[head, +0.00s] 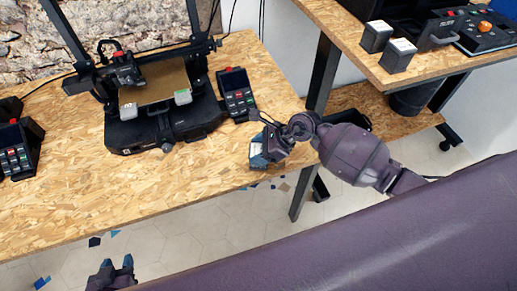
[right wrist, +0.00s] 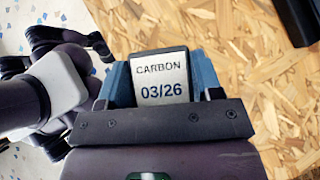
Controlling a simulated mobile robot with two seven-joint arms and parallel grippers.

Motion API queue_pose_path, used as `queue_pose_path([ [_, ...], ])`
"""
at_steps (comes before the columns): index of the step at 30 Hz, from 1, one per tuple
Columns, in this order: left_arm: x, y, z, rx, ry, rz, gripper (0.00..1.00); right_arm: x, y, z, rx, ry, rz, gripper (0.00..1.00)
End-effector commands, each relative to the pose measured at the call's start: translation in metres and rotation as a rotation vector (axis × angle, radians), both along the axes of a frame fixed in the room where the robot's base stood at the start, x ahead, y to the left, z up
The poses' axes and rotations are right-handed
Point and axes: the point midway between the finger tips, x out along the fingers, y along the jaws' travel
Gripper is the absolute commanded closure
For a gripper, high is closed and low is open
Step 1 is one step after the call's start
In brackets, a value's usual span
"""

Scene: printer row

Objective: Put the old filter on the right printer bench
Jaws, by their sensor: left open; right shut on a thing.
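My right gripper (head: 268,150) is shut on a dark filter with a white label, held at the right front edge of the printer bench (head: 200,185). In the right wrist view the filter (right wrist: 162,78) sits between the blue fingers, and its label reads "CARBON 03/26". Chipboard lies behind and to the right of it; I cannot tell whether it touches the bench. My left gripper (head: 112,268) is open and empty, low in front of the bench. A 3D printer (head: 150,110) stands on this bench.
A control box (head: 236,92) stands right of the printer, another (head: 18,148) at the far left. The bench's front strip is clear. A second bench (head: 345,40) at upper right holds two dark boxes with white tops (head: 376,36) (head: 397,55) and a control panel (head: 480,30).

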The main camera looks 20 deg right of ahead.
Motion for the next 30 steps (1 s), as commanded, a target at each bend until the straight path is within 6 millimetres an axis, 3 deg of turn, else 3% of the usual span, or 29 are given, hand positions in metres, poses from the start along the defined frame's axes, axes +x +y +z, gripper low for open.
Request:
queue_pose_path([
  [8,0.001,0.0,-0.001,-0.001,-0.001,-0.001,0.57,0.0,0.0,-0.002,0.001,-0.001,0.001,0.67],
  [9,0.001,0.0,-0.001,-0.001,-0.001,-0.001,0.57,0.0,0.0,-0.001,0.001,-0.001,0.001,0.36],
  [13,0.001,0.0,0.0,0.0,-0.002,-0.002,0.57,0.0,0.0,-0.001,0.001,-0.001,0.001,0.16],
  [24,0.002,0.0,0.003,0.001,-0.005,-0.001,0.57,0.0,-0.001,0.003,0.0,-0.002,0.0,0.15],
  [30,0.003,0.0,0.005,0.0,-0.007,-0.001,0.57,-0.007,-0.019,0.022,-0.003,-0.003,0.002,0.15],
])
